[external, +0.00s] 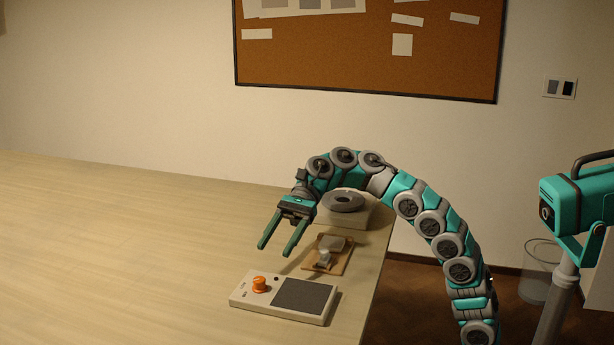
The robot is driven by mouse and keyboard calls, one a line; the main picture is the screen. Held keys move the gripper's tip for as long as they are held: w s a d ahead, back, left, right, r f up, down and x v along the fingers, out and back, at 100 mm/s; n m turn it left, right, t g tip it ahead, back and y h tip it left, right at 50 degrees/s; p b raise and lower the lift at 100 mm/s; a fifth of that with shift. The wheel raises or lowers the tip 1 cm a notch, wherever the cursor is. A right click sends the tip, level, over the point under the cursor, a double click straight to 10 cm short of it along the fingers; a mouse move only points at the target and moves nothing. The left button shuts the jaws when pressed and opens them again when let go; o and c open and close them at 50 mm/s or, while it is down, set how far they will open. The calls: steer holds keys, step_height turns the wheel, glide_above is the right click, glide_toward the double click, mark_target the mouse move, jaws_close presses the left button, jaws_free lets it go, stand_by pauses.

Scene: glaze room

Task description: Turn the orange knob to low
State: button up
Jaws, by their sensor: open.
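The orange knob (260,284) sits on the left part of a cream control box (240,300), which lies on the table near its right edge. A dark grey panel (304,293) covers the right part of the box. Small marks stand beside the knob, too small to read, so I cannot tell its setting. My gripper (277,249) is open and empty. Its two green fingers point down and to the left, above and behind the box, apart from the knob.
A wooden board (343,266) with small pale items lies behind the box. Behind it stands a pale block with a grey ring-shaped top (346,201). The table (130,255) is clear to the left. A bin (540,275) stands on the floor at right.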

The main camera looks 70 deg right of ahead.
mark_target(261, 278)
steer(key=shift+s+f, duration=0.1)
steer(key=shift+f, duration=0.4)
steer(key=p+x, duration=0.1)
steer(key=x, duration=0.6)
steer(key=shift+a+f, duration=0.2)
jaws_close()
